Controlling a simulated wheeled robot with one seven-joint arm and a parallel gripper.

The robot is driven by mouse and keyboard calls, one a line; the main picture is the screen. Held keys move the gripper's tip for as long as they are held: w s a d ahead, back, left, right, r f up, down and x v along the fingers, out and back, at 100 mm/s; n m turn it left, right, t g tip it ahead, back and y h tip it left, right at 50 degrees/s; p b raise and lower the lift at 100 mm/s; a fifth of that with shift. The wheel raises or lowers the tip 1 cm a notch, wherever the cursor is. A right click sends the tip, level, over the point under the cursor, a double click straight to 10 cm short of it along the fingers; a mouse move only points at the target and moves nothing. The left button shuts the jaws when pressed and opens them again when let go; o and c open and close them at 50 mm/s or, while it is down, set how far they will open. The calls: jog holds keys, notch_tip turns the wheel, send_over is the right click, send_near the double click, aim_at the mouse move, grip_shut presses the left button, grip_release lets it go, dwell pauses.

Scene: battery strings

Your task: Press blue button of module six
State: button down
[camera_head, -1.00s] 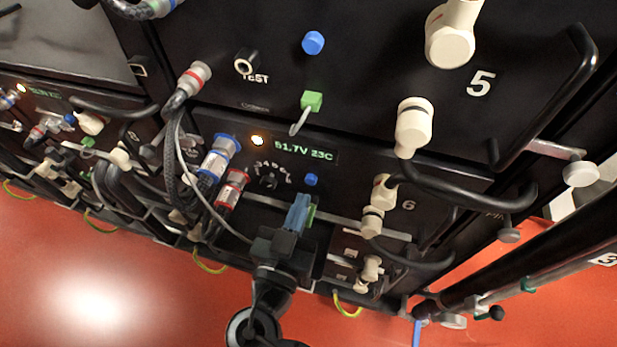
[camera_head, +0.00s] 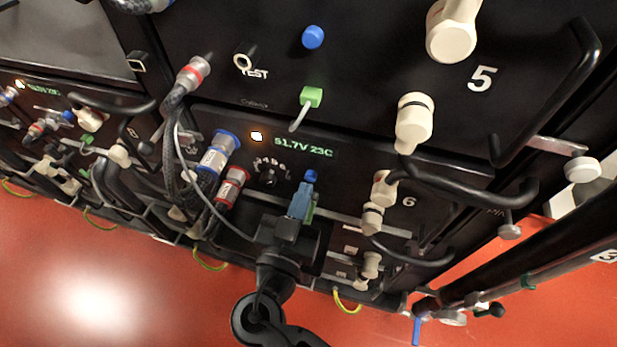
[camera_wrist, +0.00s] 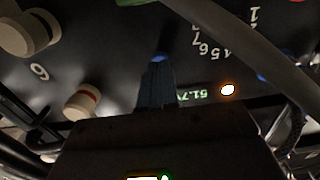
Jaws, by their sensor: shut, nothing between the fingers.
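Module six (camera_head: 345,165) is the lower black panel in the head view, with a white "6" and a lit display reading 51.7V 23C. Its blue button (camera_head: 311,175) shows just above my gripper (camera_head: 303,192). My gripper's blue fingers are shut and empty. Their tips are at or very near the button's lower edge; I cannot tell whether they touch. In the wrist view the shut fingers (camera_wrist: 156,85) point up the panel, and a small patch of the blue button (camera_wrist: 157,58) shows at their tips, mostly hidden.
Blue and red ringed connectors (camera_head: 219,152) are left. A black handle (camera_head: 550,95) juts out at right.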

jog(key=shift+b+x, duration=0.55)
jog(key=shift+x, duration=0.4)
jog(key=b+v, duration=0.2)
jog(key=v, duration=0.6)
dwell(0.7)
dwell(0.4)
jog(key=s+d+f+n+g+y, duration=0.3)
jog(key=s+d+f, duration=0.25)
jog(key=d, duration=0.25)
jog(key=s+d+f+n+g+y, duration=0.2)
jog(key=s+d+f+n, duration=0.15)
jog(key=d+f, duration=0.35)
jog(key=s+d+r+t, duration=0.1)
jog(key=s+d+r, duration=0.1)
jog(key=s+r, duration=0.3)
jog(key=s+d+r+m+t, duration=0.1)
jog(key=s+d+r, duration=0.2)
jog(key=s+r, duration=0.3)
jog(key=s+d+r+m+t+y, duration=0.1)
jog(key=s+d+r, duration=0.1)
jog(key=s+r, duration=0.3)
notch_tip(320, 180, up, 4)
jog(key=shift+s+d+f, duration=0.15)
jog(key=shift+s+d, duration=0.05)
jog(key=shift+d, duration=0.2)
